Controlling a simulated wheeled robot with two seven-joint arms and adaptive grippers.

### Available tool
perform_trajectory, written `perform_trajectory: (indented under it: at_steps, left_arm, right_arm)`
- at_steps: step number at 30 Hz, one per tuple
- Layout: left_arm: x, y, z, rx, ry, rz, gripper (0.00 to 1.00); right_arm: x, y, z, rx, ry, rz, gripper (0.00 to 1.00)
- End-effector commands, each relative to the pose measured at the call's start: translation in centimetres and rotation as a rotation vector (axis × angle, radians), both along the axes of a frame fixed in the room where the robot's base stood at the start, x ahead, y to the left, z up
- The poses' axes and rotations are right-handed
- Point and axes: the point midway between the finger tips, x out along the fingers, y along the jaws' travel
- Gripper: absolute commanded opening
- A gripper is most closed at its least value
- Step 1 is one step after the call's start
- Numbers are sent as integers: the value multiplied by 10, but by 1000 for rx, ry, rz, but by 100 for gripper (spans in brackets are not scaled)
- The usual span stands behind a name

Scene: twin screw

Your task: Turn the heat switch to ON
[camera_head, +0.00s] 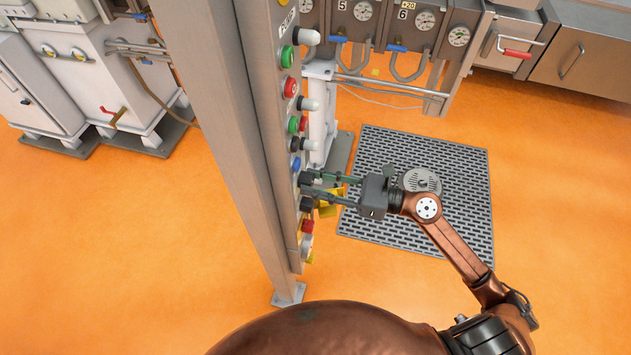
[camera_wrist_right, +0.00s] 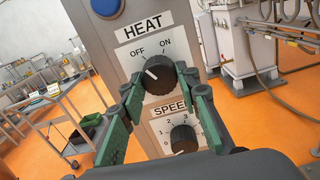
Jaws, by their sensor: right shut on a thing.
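The heat switch is a black round knob (camera_wrist_right: 158,74) under a HEAT label (camera_wrist_right: 143,25) in the right wrist view. Its white pointer mark aims up and left, toward the OFF print rather than ON. My right gripper (camera_wrist_right: 161,88) has its green-padded fingers on the left and right sides of the knob, shut on it. In the head view the right gripper (camera_head: 322,187) reaches the panel from the right, and its fingertips partly hide the knob. My left gripper is not in view.
The knob is on a tall grey control column (camera_head: 243,150) with several buttons and switches above and below. A SPEED knob (camera_wrist_right: 184,138) is just below the heat knob. A blue button (camera_wrist_right: 107,6) is above. A grey floor grate (camera_head: 440,165) lies under my right arm.

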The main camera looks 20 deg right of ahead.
Motion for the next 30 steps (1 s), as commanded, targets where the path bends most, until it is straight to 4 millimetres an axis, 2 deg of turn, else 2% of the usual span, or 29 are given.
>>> perform_trajectory:
  at_steps: [7, 17, 30]
  left_arm:
    - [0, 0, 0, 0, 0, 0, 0]
    - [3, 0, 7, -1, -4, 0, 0]
    - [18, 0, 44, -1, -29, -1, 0]
  right_arm:
    - [0, 0, 0, 0, 0, 0, 5]
    - [0, 0, 2, 31, 44, 0, 5]
    - [-1, 0, 6, 220, 327, -1, 5]
